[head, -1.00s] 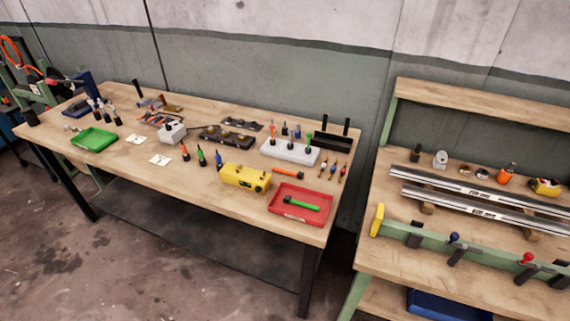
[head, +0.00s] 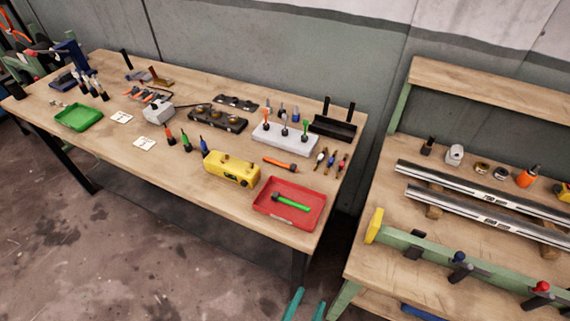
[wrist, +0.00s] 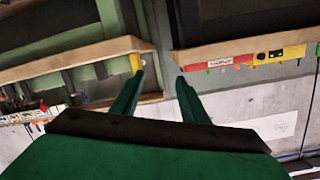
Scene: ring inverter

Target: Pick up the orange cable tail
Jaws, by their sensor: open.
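Several orange pieces show in the head view, and I cannot tell for sure which is the cable tail. An orange rod with a dark end (head: 280,163) lies on the wooden bench between the yellow box and the white block. A small upright orange piece (head: 169,135) stands beside a green and a blue one. Another orange-topped piece (head: 266,114) stands in the white block. My gripper (head: 308,304) shows two teal fingertips at the bottom edge, in front of the bench and away from these pieces. In the wrist view its fingers (wrist: 160,84) are apart, with nothing between them.
A red tray (head: 262,212) holding a green piece sits at the bench's near right corner. A yellow box (head: 230,168), a white block (head: 283,139) and a green tray (head: 62,121) stand on the bench. A second bench (head: 385,250) with metal rails is at right, across a gap.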

